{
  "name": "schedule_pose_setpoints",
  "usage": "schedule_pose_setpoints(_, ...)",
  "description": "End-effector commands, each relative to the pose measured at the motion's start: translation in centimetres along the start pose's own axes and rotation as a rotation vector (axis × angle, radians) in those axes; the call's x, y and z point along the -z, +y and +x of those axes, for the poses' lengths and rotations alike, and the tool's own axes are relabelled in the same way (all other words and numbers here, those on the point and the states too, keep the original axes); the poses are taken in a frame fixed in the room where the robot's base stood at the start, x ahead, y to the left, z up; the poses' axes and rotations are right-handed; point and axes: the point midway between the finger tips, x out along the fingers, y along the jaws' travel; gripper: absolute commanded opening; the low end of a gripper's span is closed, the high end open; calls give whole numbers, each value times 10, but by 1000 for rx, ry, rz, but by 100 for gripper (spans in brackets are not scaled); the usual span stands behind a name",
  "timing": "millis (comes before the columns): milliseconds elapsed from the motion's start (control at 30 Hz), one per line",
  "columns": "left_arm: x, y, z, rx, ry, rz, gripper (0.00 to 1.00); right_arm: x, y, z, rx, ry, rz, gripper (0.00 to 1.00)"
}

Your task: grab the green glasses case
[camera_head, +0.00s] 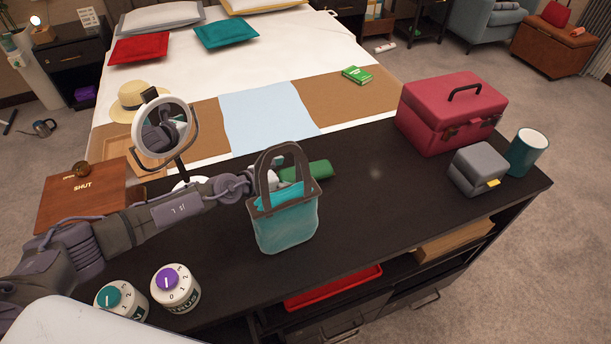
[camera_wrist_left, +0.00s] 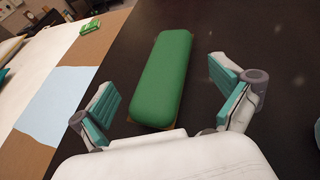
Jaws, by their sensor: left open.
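The green glasses case (camera_head: 318,170) lies on the black counter, partly hidden behind the handles of a teal bag. In the left wrist view the case (camera_wrist_left: 163,78) lies lengthwise ahead, its near end between the fingers. My left gripper (camera_wrist_left: 168,101) is open, one finger on each side of the case's near end, with gaps to both sides. In the head view the left gripper (camera_head: 268,178) is mostly hidden behind the bag's handles. My right gripper is in neither view.
The teal bag (camera_head: 285,226) stands just in front of the left gripper. A round mirror (camera_head: 162,133) stands behind my left arm. Two dials (camera_head: 176,287) sit near the front left. A red box (camera_head: 450,112), grey box (camera_head: 478,168) and teal cup (camera_head: 527,153) stand right. The counter's middle right is clear.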

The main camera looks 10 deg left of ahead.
Motion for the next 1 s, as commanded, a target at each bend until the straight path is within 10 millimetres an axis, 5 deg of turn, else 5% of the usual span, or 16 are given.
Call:
schedule_pose_setpoints(200, 2, 2, 28, 0, -1, -1, 100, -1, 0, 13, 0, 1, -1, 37)
schedule_pose_setpoints(467, 1, 2, 30, -1, 0, 0, 100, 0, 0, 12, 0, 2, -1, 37)
schedule_pose_setpoints(900, 2, 1, 30, 0, 2, -1, 28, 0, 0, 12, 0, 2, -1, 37)
schedule_pose_setpoints(1000, 3, 1, 30, 0, 3, -1, 24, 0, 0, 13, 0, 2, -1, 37)
